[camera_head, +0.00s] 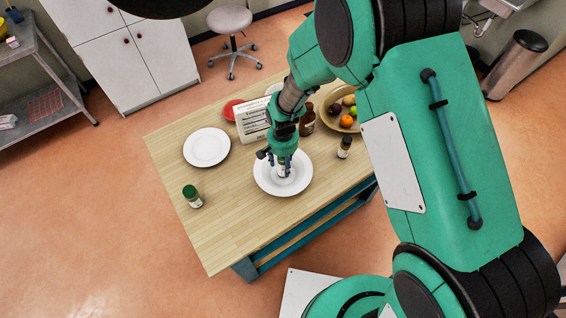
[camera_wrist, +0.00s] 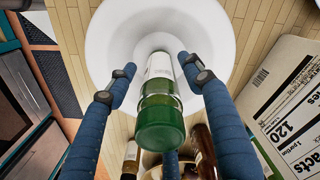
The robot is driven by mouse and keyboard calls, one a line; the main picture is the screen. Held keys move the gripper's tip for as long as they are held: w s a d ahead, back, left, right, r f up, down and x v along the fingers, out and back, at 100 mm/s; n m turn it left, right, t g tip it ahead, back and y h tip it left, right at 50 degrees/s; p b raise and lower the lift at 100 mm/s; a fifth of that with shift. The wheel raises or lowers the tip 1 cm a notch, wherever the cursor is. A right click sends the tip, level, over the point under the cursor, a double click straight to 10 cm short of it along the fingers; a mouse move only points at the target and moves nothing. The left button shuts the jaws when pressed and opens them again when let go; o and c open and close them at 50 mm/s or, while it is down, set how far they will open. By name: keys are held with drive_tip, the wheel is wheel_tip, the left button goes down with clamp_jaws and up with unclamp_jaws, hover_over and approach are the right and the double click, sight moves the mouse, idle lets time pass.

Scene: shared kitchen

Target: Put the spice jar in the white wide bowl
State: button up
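The spice jar has a green lid (camera_wrist: 160,130) and a pale label. It is in the white wide bowl (camera_wrist: 112,50), near its middle, and looks upright on the bowl's floor. In the head view the jar (camera_head: 283,170) is mostly hidden under my gripper (camera_head: 280,160), above the bowl (camera_head: 262,183). In the wrist view my gripper's (camera_wrist: 158,72) blue fingers stand on both sides of the jar, with narrow gaps showing between fingertips and glass. The fingers look open around the jar.
Another green-lidded jar (camera_head: 192,196) stands at the table's left. A white plate (camera_head: 206,147), a printed box (camera_head: 252,121), brown bottles (camera_head: 307,120), a dark-capped jar (camera_head: 344,147) and a fruit bowl (camera_head: 332,115) stand around. The table's front left (camera_head: 225,235) is clear.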

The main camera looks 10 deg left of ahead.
drive_tip(key=shift+r, duration=0.1)
wheel_tip(320, 180, up, 12)
drive_tip(key=shift+r, duration=0.1)
idle(0.7)
idle(0.5)
